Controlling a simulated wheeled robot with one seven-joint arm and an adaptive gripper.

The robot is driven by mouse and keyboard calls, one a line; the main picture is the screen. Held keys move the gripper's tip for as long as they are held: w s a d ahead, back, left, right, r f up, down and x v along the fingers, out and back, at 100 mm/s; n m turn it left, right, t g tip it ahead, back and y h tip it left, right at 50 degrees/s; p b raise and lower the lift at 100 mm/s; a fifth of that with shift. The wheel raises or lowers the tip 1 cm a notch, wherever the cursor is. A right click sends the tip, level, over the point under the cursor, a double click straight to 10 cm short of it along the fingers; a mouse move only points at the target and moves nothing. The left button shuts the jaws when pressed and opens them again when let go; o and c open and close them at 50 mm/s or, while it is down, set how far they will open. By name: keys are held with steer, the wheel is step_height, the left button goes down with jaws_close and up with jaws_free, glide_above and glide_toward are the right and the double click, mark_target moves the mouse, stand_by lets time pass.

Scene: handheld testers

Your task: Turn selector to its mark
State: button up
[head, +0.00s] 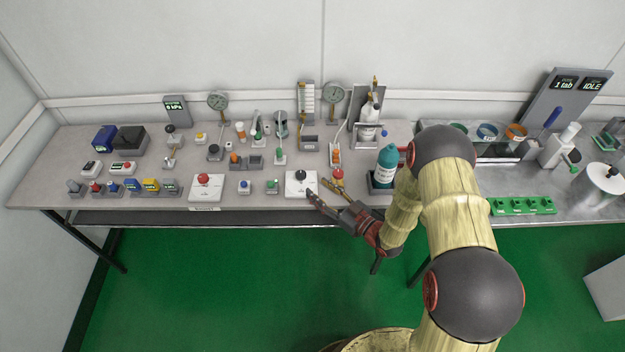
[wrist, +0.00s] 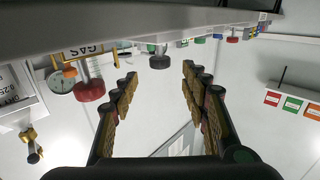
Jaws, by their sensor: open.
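The selector looks to be the black knob (head: 301,175) on a white plate (head: 293,190) at the front edge of the bench. Its mark is too small to make out. My gripper (head: 325,187) is open and empty, just right of the plate at the bench's front edge, with its fingers spread and pointing left toward the knob. In the wrist view my gripper (wrist: 158,74) shows two separate fingers with nothing between them. That view is upside down. A small dark knob (wrist: 159,61) shows beyond the fingertips; I cannot tell whether it is the selector.
A red button on a white plate (head: 204,181) and a blue button (head: 244,187) stand to the left. A teal-capped bottle (head: 385,165) stands right of my gripper, near my arm. Gauges (head: 334,92) line the back. A red knob (wrist: 89,90) shows in the wrist view.

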mark_target(304, 176)
steer(key=b+x, duration=0.1)
steer(key=x, duration=0.6)
steer(key=shift+w+a+b, duration=0.2)
steer(key=shift+w+b, duration=0.05)
steer(key=shift+b, duration=0.1)
steer(key=c, duration=1.1)
